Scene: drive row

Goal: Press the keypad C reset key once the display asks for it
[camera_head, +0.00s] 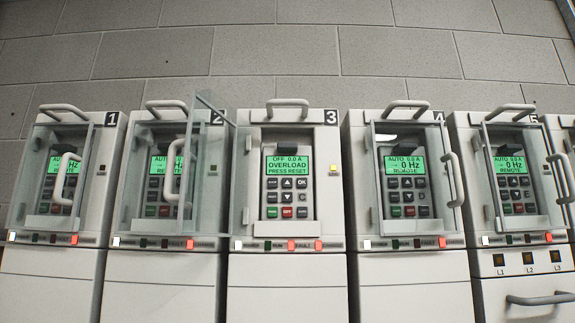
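The third drive cabinet (245,215), labelled 3, stands in the middle of the head view. Its green display (287,165) reads "OFF 0.0 A OVERLOAD PRESS RESET". The keypad (287,205) is below it, with no cover in front. The C key (304,197) is in the right column, under the OK key (302,182). A clear door (213,150) appears swung open to the left of this cabinet. Neither of my grippers shows in this view.
Cabinets 1, 2, 4 and 5 show green displays reading AUTO, such as cabinet 4's display (405,165). Clear covers with protruding handles, like cabinet 4's handle (454,180), stand before their keypads. A yellow lamp (333,169) and two red lamps glow on cabinet 3.

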